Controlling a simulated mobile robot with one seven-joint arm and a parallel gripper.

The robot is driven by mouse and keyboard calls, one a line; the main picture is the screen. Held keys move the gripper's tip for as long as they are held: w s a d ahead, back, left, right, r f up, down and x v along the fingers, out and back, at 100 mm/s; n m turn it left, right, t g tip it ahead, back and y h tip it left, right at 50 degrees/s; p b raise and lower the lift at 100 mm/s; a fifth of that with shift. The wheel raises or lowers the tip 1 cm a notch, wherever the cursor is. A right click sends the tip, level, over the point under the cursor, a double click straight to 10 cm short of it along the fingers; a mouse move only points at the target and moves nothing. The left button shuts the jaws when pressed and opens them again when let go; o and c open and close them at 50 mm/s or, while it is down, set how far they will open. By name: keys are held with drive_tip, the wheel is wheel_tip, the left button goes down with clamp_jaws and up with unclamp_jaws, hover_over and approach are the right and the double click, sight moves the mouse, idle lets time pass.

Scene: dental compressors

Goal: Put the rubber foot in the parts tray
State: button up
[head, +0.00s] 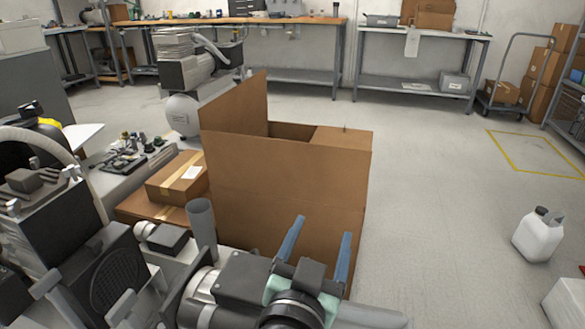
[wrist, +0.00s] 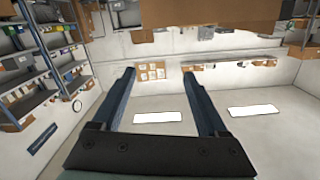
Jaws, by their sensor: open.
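My gripper (head: 322,228) is at the lower middle of the head view, in front of a large open cardboard box. Its two blue fingers are apart with nothing between them. They also show spread and empty in the wrist view (wrist: 160,73). I cannot make out the rubber foot in either view. A dark, shallow tray-like item (head: 124,163) with small parts lies on the grey surface at left. I cannot tell for sure that it is the parts tray. My gripper is well to the right of it.
The large open box (head: 285,190) stands in the middle. Smaller cartons (head: 178,178) lie left of it, and a compressor (head: 186,85) stands behind. Compressor parts crowd the lower left. A white jug (head: 538,235) stands at right; the floor between is clear.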

wheel_tip(320, 180, up, 18)
drive_tip(key=s+a+r+n+t+y, duration=0.1)
drive_tip(key=s+a+n+t+y, duration=0.1)
drive_tip(key=t, duration=0.3)
drive_tip(key=s+a+r+n+t+y, duration=0.1)
drive_tip(key=s+r+t, duration=0.2)
drive_tip(key=s+r, duration=0.2)
drive_tip(key=s+a+r+n+t+y, duration=0.1)
drive_tip(key=s+r, duration=0.3)
drive_tip(key=r, duration=0.6)
drive_tip(key=shift+s+r+n+t+y, duration=0.3)
drive_tip(key=shift+n+t+y, duration=0.2)
drive_tip(key=shift+n+t, duration=0.35)
drive_tip(key=shift+f, duration=0.1)
